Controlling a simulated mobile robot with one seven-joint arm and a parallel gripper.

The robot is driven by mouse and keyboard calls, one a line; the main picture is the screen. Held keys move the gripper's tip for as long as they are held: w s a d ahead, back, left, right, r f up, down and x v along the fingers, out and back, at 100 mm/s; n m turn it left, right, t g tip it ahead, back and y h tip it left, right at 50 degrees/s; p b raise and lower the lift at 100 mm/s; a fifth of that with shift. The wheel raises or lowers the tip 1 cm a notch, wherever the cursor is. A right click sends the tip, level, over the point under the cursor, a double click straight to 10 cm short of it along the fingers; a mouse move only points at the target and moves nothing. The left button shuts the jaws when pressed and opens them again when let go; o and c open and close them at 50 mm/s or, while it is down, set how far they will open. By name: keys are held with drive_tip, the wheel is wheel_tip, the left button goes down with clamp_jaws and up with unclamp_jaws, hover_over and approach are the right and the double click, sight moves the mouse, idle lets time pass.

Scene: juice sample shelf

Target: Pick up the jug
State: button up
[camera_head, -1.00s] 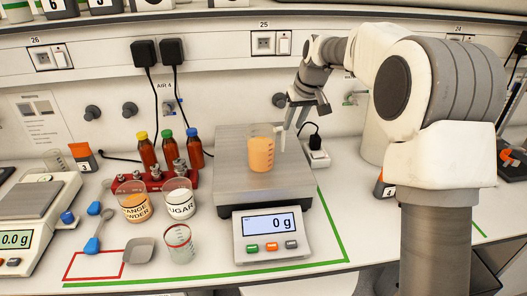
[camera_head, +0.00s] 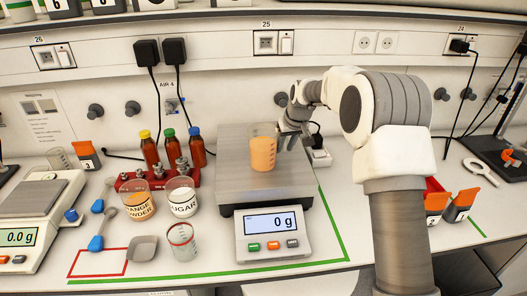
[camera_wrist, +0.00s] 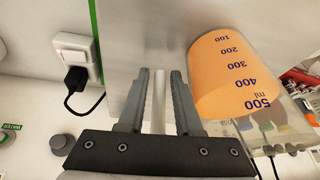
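The jug (camera_head: 263,154) is a clear measuring jug holding orange liquid, upright on the steel plate of the scale (camera_head: 232,188). In the wrist view the jug (camera_wrist: 235,80) lies just right of my fingers, with blue millilitre marks. My gripper (camera_head: 282,138) is beside the jug's right side in the head view. In the wrist view my gripper (camera_wrist: 160,85) has its fingers apart, with a pale bar (camera_wrist: 159,95) between them. The bar looks like the jug's handle; its join to the jug is hidden. Narrow gaps show beside the bar.
The scale display reads 0 g. Orange powder (camera_head: 138,204) and sugar (camera_head: 182,203) beakers stand left of the scale, with another beaker (camera_head: 182,248) in front. A wall socket (camera_head: 266,42) and cables are behind the scale.

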clamp_jaws()
drive_tip(key=shift+r, duration=0.15)
idle(1.3)
